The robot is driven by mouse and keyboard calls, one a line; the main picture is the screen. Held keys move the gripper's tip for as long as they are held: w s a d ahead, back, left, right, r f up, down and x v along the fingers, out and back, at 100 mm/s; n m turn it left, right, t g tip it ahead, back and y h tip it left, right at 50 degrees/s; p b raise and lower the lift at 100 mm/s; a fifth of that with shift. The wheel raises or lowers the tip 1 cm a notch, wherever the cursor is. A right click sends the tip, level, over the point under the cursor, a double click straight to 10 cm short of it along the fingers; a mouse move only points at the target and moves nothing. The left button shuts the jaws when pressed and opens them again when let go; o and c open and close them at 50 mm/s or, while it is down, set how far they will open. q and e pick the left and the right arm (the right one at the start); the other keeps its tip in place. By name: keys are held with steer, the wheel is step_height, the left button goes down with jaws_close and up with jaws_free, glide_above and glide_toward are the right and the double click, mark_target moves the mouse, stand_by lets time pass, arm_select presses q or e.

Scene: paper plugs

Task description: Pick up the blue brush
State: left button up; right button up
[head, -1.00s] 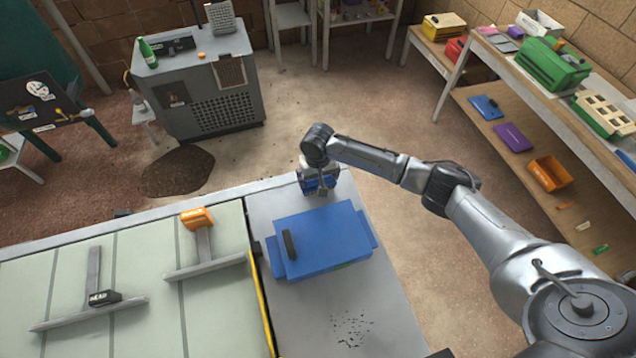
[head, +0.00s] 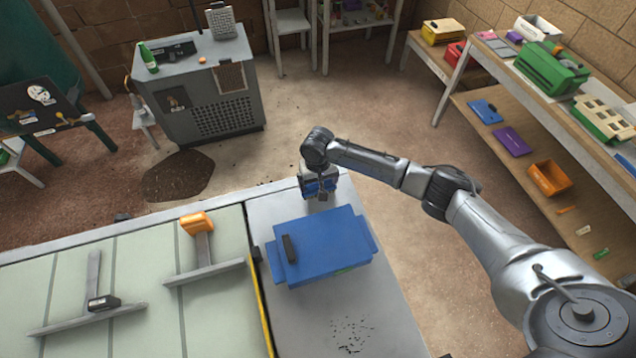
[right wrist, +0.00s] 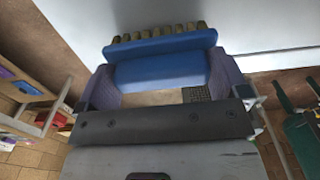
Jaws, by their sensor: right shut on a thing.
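The blue brush (right wrist: 165,62) shows in the right wrist view, a blue block with a row of tan bristles along its far edge. My right gripper (right wrist: 163,80) is shut on it, one finger at each side of the block. In the head view my right gripper (head: 319,188) is at the far end of the grey table, just beyond the blue box. There the brush is mostly hidden by the wrist. I cannot tell whether the bristles touch the table. My left gripper is not in view.
A blue box (head: 325,250) with a dark handle stands on the grey table (head: 385,315) close to my right gripper. To the left is a pale panelled surface (head: 140,255) with two T-shaped tools. Shelves (head: 500,175) with bins stand at the right.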

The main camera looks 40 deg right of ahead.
steer(key=r, duration=0.4)
steer(key=shift+s+d, duration=0.2)
steer(key=shift+s, duration=0.05)
steer(key=s+d+r, duration=0.5)
steer(key=s+r, duration=0.1)
steer(key=s, duration=0.3)
steer(key=shift+s+d+r+p, duration=0.2)
steer(key=shift+d+r+p, duration=0.1)
steer(key=shift+d, duration=0.1)
